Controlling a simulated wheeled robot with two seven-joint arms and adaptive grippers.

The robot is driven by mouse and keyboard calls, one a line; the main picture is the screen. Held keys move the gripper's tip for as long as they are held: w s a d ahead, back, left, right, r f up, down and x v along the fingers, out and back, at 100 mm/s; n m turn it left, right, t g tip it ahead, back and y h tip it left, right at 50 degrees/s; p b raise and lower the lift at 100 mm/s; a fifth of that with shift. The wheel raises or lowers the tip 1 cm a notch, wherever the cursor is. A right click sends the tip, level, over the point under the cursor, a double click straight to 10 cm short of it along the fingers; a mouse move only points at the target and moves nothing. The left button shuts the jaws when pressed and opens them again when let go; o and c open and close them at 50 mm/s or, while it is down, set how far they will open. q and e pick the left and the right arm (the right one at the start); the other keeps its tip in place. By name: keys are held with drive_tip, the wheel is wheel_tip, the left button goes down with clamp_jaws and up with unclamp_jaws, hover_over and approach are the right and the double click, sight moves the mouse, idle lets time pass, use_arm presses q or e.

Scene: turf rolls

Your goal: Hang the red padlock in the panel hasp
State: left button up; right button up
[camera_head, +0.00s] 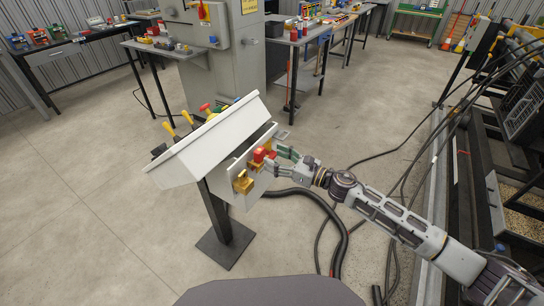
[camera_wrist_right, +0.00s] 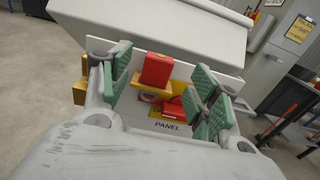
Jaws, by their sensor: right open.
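My right gripper (camera_head: 284,160) is open at the front face of the white panel box (camera_head: 205,140). In the right wrist view its green-padded fingers stand apart on either side of a red block (camera_wrist_right: 157,70), which looks like the padlock body; neither pad clearly touches it. The block is at a yellow bracket (camera_wrist_right: 182,87) on the panel, probably the hasp. A second red piece (camera_wrist_right: 173,111) is lower, above the PANEL label. Whether a shackle passes through the bracket cannot be told. The red shows small in the head view (camera_head: 259,154). My left gripper is not in view.
Another yellow fitting (camera_head: 243,183) is on the panel's lower left. Yellow and red levers (camera_head: 186,116) rise behind the box. The box stands on a dark post (camera_head: 218,215). Black hoses (camera_head: 335,225) cross the floor. A grey machine (camera_head: 230,50) and benches stand behind.

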drive_tip(key=shift+s+d, duration=0.25)
drive_tip(key=shift+d, duration=0.15)
drive_tip(key=shift+r, duration=0.1)
idle(0.8)
